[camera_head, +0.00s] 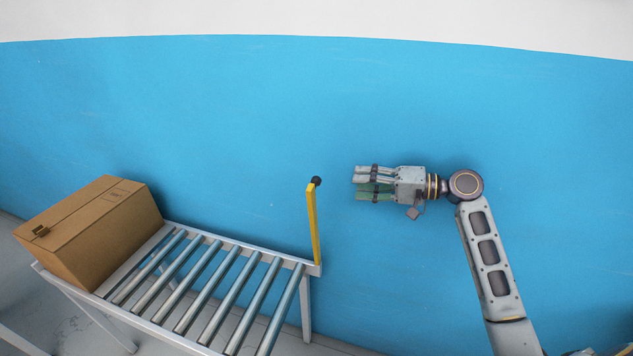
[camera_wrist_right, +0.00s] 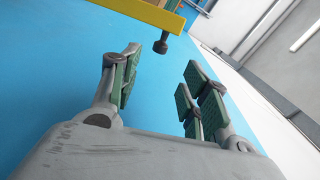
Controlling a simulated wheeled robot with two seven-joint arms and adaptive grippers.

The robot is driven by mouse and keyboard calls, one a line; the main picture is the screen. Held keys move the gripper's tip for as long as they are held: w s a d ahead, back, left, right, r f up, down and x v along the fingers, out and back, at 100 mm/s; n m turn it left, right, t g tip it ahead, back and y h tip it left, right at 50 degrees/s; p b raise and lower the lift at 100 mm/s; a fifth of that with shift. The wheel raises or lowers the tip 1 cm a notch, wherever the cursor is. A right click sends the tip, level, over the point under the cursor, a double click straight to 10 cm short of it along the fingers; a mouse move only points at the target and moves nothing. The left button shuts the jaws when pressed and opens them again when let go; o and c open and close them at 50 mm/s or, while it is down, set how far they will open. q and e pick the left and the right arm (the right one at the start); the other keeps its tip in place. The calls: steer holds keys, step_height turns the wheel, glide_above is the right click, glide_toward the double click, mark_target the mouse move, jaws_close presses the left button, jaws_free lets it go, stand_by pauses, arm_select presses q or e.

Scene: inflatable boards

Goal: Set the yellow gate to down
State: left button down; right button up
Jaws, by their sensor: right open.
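The yellow gate (camera_head: 312,224) is a narrow bar with a black knob (camera_head: 316,181) at its top. It stands upright at the right end of the roller conveyor (camera_head: 230,243). My right gripper (camera_head: 357,184) is open and empty, to the right of the knob and apart from it, with its fingers pointing left. In the right wrist view the yellow gate (camera_wrist_right: 145,12) crosses the top, and its black knob (camera_wrist_right: 160,46) shows beyond the open green-padded fingers (camera_wrist_right: 157,88). My left gripper is not in view.
A closed brown cardboard box (camera_head: 95,230) sits at the left end of the conveyor. A blue wall (camera_head: 250,110) stands behind everything. The rollers between box and gate are bare. The space around my right gripper looks free.

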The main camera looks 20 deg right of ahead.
mark_target(320, 179)
steer(key=p+x, duration=0.1)
steer(key=x, duration=1.1)
steer(key=shift+a+p, duration=0.1)
steer(key=shift+p, duration=0.25)
steer(key=shift+w+a+f, duration=0.1)
steer(key=shift+w+a, duration=0.2)
steer(key=shift+a, duration=0.1)
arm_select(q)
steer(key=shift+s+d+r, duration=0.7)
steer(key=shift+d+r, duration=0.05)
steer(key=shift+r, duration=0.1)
arm_select(e)
steer(key=shift+c, duration=0.3)
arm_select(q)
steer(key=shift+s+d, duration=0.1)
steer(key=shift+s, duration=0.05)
arm_select(e)
jaws_close()
